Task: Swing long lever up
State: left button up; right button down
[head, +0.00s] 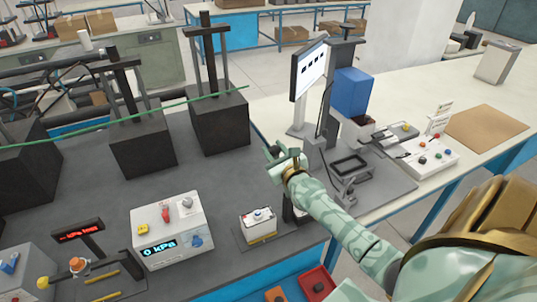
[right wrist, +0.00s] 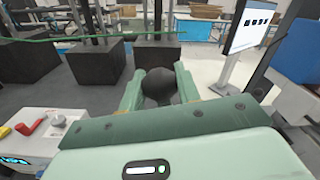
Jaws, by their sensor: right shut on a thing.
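My right gripper (head: 284,156) reaches in from the lower right and is above the dark bench, between the black blocks and the screen stand. In the right wrist view its two green fingers stand either side of a round black knob (right wrist: 158,86), and they are shut on it. I take the knob to be the end of the long lever; the lever's shaft is hidden behind the gripper and hand. A dark upright part (head: 291,208) shows just below my forearm; I cannot tell whether it belongs to the lever. My left gripper is not in view.
A white box with a "0 kPa" display (head: 172,232) and a small battery-like unit (head: 259,224) stand on the bench nearby. Black blocks (head: 219,122) with posts stand behind, a green line crossing them. A tilted screen (head: 310,69) and blue box (head: 351,92) stand right.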

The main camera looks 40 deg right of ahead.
jog(key=shift+s+d+r+m, duration=0.15)
jog(key=shift+d+m, duration=0.1)
jog(key=shift+d, duration=0.3)
jog(key=shift+s+d+m, duration=0.1)
jog(key=shift+d+m, duration=0.15)
jog(key=shift+d, duration=0.25)
jog(key=c, duration=1)
grip_release()
jog(key=shift+d, duration=0.1)
jog(key=shift+s+d, duration=0.1)
jog(key=shift+d, duration=0.05)
jog(key=b+v, duration=0.2)
jog(key=v, duration=1.4)
jog(key=shift+s, duration=0.1)
